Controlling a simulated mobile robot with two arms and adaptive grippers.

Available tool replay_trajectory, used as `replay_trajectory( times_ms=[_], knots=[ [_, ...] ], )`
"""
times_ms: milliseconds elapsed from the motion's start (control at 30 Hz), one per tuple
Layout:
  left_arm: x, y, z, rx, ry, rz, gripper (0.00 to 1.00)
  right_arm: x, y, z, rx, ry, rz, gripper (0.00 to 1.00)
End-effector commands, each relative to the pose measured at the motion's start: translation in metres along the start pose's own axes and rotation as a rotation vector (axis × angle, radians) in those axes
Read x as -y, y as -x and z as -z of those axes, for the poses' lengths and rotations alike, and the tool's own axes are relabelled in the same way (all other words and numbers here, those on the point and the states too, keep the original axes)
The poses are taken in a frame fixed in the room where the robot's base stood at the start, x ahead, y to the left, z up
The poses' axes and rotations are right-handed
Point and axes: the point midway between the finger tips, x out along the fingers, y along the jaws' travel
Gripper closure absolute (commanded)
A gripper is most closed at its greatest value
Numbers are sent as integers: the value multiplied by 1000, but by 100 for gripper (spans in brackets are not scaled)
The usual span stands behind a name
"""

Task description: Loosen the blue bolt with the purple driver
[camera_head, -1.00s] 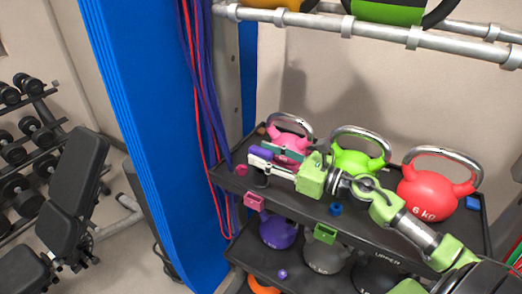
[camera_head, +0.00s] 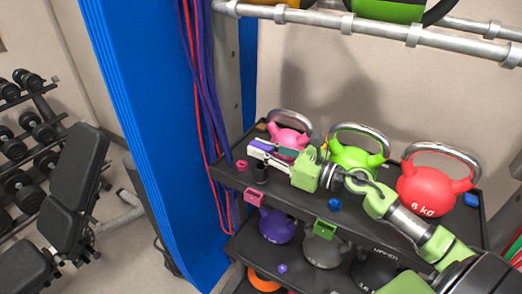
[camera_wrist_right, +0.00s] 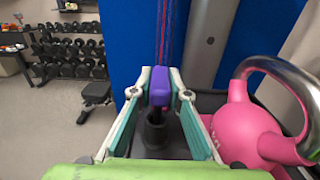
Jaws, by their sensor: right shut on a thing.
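The purple driver (camera_head: 262,146) is at the left end of the upper shelf, between the fingers of my right gripper (camera_head: 259,150). In the right wrist view, its purple handle (camera_wrist_right: 159,86) stands upright between the fingertips of my right gripper (camera_wrist_right: 159,96). A dark cylindrical piece (camera_wrist_right: 155,131) is below the handle; whether it is the driver's shaft or a holder I cannot tell. A small blue piece, seemingly the blue bolt (camera_head: 335,205), is at the front of the upper shelf, right of the gripper. My left gripper is not in view.
Pink (camera_head: 290,138), green (camera_head: 352,158) and red (camera_head: 428,186) kettlebells stand on the upper shelf (camera_head: 300,203) close behind my right arm. A pink bolt-like piece (camera_head: 242,165) is left of the gripper. A blue block (camera_head: 472,200) lies at the right end.

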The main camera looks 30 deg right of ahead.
Motion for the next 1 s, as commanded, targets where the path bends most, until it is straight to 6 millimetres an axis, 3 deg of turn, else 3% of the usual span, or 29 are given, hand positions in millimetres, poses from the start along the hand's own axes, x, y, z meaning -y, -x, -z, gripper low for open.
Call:
replay_trajectory(
  times_ms=[267,700,1000],
  knots=[
    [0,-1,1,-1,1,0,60,0,0,-22,-1,7,-2,100],
    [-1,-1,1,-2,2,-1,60,0,0,-77,-1,5,-2,100],
    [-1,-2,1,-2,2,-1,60,0,0,-97,0,2,-1,100]
  ],
)
